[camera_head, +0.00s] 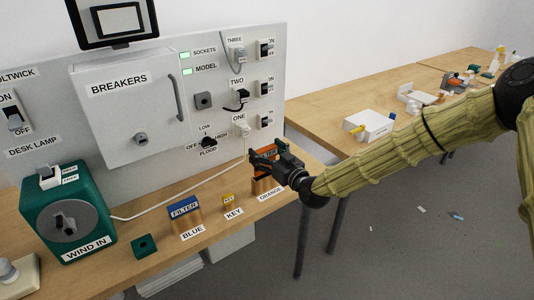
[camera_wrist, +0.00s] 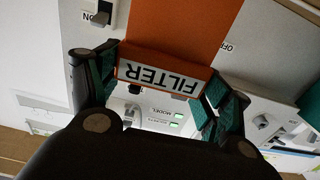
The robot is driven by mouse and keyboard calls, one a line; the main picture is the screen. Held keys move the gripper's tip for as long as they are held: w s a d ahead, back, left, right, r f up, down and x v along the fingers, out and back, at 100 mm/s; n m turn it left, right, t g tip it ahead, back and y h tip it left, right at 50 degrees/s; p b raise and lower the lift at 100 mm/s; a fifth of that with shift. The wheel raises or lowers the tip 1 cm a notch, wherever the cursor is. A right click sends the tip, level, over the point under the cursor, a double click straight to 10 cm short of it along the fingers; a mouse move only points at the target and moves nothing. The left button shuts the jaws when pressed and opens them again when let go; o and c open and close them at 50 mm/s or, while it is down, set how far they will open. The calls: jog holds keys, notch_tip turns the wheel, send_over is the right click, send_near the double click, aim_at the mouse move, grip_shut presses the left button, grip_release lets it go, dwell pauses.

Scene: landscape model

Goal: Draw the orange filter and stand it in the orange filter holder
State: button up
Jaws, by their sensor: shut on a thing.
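My gripper (camera_head: 272,158) is shut on the orange filter (camera_head: 269,148) at the right end of the bench, in front of the switch panel. In the wrist view the orange filter (camera_wrist: 170,28) lies between my fingers (camera_wrist: 160,88), its white FILTER label facing me upside down. The orange filter holder (camera_head: 266,187) is on the bench just below my gripper, behind the ORANGE label. My gripper partly hides the holder, and I cannot tell whether the filter touches it or is inside it.
A green block (camera_head: 145,245) and the green WIND IN winder (camera_head: 68,215) are further left. A white cable (camera_head: 180,203) crosses the bench. The panel (camera_head: 215,110) rises close behind.

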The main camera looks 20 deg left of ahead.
jog(key=shift+f+b, duration=2.4)
jog(key=shift+f, duration=1.15)
jog(key=o, duration=1)
jog(key=v, duration=1.2)
dwell(0.4)
